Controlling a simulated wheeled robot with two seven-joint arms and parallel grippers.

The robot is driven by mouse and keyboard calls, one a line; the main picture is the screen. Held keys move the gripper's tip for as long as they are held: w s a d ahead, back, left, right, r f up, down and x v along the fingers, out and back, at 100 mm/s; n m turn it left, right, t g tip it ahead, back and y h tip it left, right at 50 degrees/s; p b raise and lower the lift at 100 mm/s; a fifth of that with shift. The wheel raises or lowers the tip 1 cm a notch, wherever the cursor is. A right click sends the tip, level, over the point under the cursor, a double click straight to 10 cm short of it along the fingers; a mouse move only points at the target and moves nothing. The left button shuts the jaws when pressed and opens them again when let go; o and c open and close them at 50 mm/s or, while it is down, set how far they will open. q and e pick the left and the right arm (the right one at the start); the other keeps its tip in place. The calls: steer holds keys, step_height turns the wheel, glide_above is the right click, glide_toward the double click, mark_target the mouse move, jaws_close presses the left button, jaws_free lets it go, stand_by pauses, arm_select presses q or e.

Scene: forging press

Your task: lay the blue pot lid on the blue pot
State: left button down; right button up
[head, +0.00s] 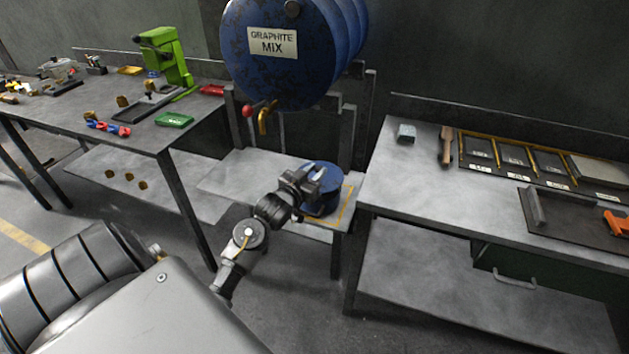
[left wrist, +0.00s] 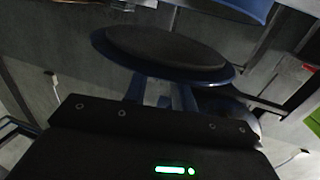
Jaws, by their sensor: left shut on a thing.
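The blue pot (head: 322,207) stands on a low grey shelf, inside a yellow-outlined square. The blue pot lid (head: 327,170) is over the pot's top in the head view; my gripper partly covers both. I cannot tell whether the lid touches the rim. My left gripper (head: 309,180) is shut on the lid at the pot. In the left wrist view the lid (left wrist: 165,48) shows as a dark disc with a blue rim, just beyond the fingers (left wrist: 165,95). My right gripper is not in view.
A large blue graphite drum (head: 290,75) with a brass tap (head: 264,118) hangs above and behind the pot. A grey table (head: 410,185) with trays stands close on the right. Another table (head: 75,110) with a green press (head: 165,55) is on the left.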

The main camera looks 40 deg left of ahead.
arm_select(q)
steer(key=shift+w+a+f, duration=0.15)
steer(key=shift+a+f, duration=0.05)
steer(key=shift+f, duration=1.6)
steer(key=shift+f, duration=0.1)
steer(key=shift+f, duration=0.15)
steer(key=c, duration=1.1)
jaws_free()
steer(key=shift+c, duration=0.2)
